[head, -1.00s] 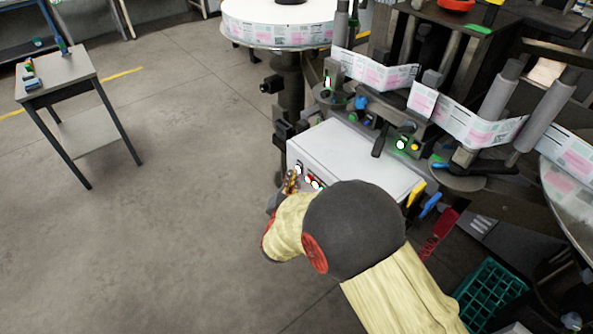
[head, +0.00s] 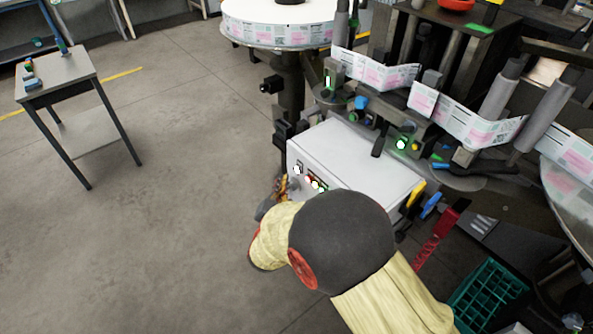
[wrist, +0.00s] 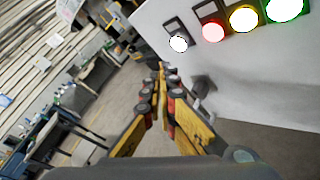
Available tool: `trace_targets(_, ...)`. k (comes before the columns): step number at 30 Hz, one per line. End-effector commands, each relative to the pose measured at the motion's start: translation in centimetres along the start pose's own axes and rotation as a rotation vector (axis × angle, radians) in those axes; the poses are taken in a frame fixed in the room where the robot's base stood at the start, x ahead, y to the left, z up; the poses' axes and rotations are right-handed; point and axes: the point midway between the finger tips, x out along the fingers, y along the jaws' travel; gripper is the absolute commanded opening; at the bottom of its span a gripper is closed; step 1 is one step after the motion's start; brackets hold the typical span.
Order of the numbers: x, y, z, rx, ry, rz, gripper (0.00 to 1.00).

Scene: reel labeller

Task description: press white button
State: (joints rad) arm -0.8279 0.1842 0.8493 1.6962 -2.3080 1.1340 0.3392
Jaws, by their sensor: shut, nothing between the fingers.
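The white button (head: 298,168) is on the front panel of the white control box (head: 352,150), at the left end of a row of buttons. In the wrist view the white button (wrist: 179,43) sits on a dark plate at the upper middle. My gripper (head: 281,187) is just in front of the panel, below and left of the button in the head view. In the wrist view my gripper (wrist: 160,75) is shut and empty. Its yellow fingertips appear below and left of the button, apart from it.
Red (wrist: 213,31), yellow (wrist: 243,19) and green (wrist: 284,8) buttons line up beside the white one. The labelling machine with its printed label strip (head: 470,122) stands behind the box. A small table (head: 62,80) stands at left; the floor between is clear.

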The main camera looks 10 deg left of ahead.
Motion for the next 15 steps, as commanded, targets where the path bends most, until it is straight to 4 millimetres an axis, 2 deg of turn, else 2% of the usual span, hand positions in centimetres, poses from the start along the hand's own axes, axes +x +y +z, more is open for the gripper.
trace_targets(9,-1.9,1.4,-1.4,0.001,0.001,0.001,0.00)
trace_targets(15,-2.2,1.6,-1.6,0.000,0.000,0.000,0.00)
